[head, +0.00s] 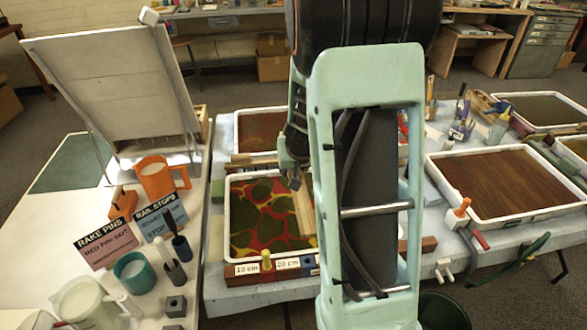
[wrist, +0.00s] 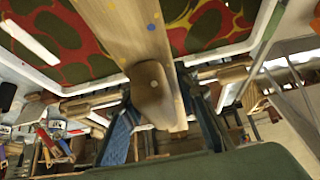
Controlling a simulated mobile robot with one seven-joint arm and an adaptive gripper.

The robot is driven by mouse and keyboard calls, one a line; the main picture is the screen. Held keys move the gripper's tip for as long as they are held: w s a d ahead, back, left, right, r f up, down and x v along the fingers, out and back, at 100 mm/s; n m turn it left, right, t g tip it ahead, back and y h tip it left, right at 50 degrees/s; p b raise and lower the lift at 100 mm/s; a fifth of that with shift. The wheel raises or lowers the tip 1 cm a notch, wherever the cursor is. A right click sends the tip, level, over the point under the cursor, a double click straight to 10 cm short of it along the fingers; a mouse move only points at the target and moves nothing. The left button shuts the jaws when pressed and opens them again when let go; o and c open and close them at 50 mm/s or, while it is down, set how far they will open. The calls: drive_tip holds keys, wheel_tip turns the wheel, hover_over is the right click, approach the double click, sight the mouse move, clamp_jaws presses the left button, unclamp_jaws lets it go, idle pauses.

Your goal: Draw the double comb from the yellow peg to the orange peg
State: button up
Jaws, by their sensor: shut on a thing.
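The double comb (head: 304,213) is a pale wooden bar over the right part of the marbled tray (head: 227,225). In the wrist view the comb (wrist: 125,28) shows blue and yellow dots, and its rounded wooden handle sits between my fingers. My gripper (head: 294,180) is shut on that handle; its fingers also show in the wrist view (wrist: 160,125). The yellow peg (head: 267,258) stands on the front rail by the 10 cm and 20 cm labels. I cannot make out the orange peg; my arm hides the rail's right part. The comb's teeth are hidden.
A blue block (head: 308,263) sits on the rail right of the labels. A brown tray (head: 500,185) lies to the right, with an orange-topped object (head: 462,207) at its near left corner. Sign cards (head: 107,245), cups and an orange jug (head: 160,180) crowd the left table.

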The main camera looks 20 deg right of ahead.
sight(272, 200)
wheel_tip(272, 200, down, 8)
drive_tip(key=b, duration=0.8)
idle(0.3)
drive_tip(key=shift+a+r, duration=0.1)
drive_tip(key=shift+w+a+p, duration=0.2)
drive_tip(key=shift+a+p, duration=0.15)
drive_tip(key=shift+a, duration=0.15)
drive_tip(key=shift+w+a+p, duration=0.25)
drive_tip(key=shift+a+p, duration=0.35)
drive_tip(key=shift+a, duration=0.2)
drive_tip(key=shift+w+a+p, duration=0.2)
drive_tip(key=shift+a+p, duration=0.4)
drive_tip(key=shift+a, duration=0.15)
drive_tip(key=shift+w+a+p, duration=0.25)
drive_tip(key=shift+a+p, duration=0.35)
drive_tip(key=shift+a, duration=0.2)
drive_tip(key=shift+f, duration=0.25)
drive_tip(key=shift+a+f+b, duration=0.2)
drive_tip(key=shift+f+b, duration=0.9)
drive_tip(key=shift+b, duration=0.1)
